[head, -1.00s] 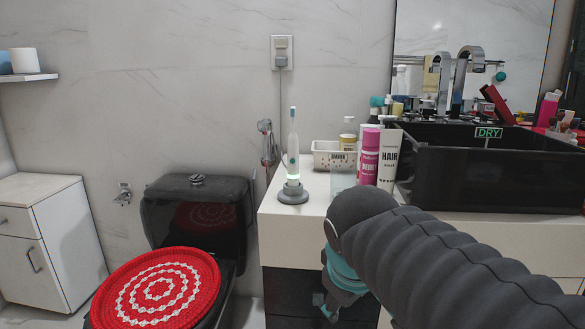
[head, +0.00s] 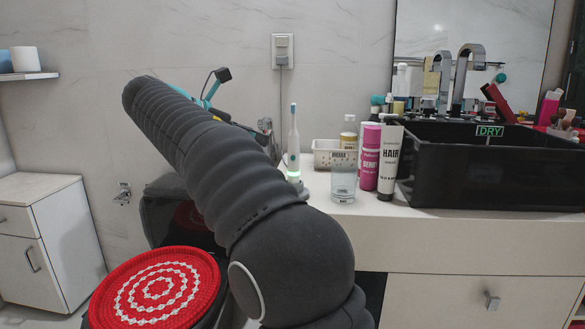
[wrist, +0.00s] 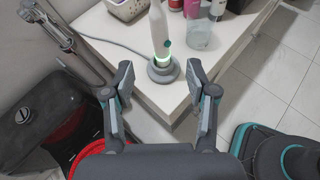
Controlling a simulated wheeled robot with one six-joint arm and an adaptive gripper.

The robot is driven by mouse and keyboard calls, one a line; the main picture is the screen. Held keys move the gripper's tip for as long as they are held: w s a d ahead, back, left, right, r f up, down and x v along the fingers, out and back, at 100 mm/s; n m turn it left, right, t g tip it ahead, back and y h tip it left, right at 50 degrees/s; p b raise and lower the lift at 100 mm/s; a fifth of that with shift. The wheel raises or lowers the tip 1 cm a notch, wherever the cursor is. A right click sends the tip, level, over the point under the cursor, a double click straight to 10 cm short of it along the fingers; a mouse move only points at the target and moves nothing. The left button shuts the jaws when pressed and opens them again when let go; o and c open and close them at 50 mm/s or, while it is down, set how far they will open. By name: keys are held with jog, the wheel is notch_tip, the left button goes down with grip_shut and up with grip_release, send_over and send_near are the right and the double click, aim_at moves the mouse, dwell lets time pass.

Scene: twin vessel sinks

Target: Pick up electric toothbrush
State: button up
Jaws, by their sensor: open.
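The electric toothbrush (head: 293,139) is white with a teal button and a blue head. It stands upright in its grey charging base near the left end of the white counter (head: 420,219).
A clear glass (head: 343,182), a pink can (head: 370,158), a white HAIR tube (head: 390,158) and a small white basket (head: 328,154) stand right of the toothbrush. A black sink (head: 485,170) is farther right. A toilet with a red round cover (head: 158,287) is below left.

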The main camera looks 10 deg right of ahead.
aim_at(290, 143)
jog(key=shift+r+b+x, duration=0.15)
jog(key=shift+b+x, duration=0.5)
jog(key=shift+x, duration=1.55)
jog(key=shift+r+b+x, duration=0.15)
jog(key=shift+b+x, duration=0.45)
jog(key=shift+x, duration=1.55)
jog(key=shift+r+b+x, duration=0.2)
jog(key=shift+b+x, duration=0.45)
jog(key=shift+x, duration=1.55)
jog(key=shift+w+d, duration=0.1)
jog(key=shift+d, duration=0.05)
grip_shut()
jog(key=shift+h, duration=0.3)
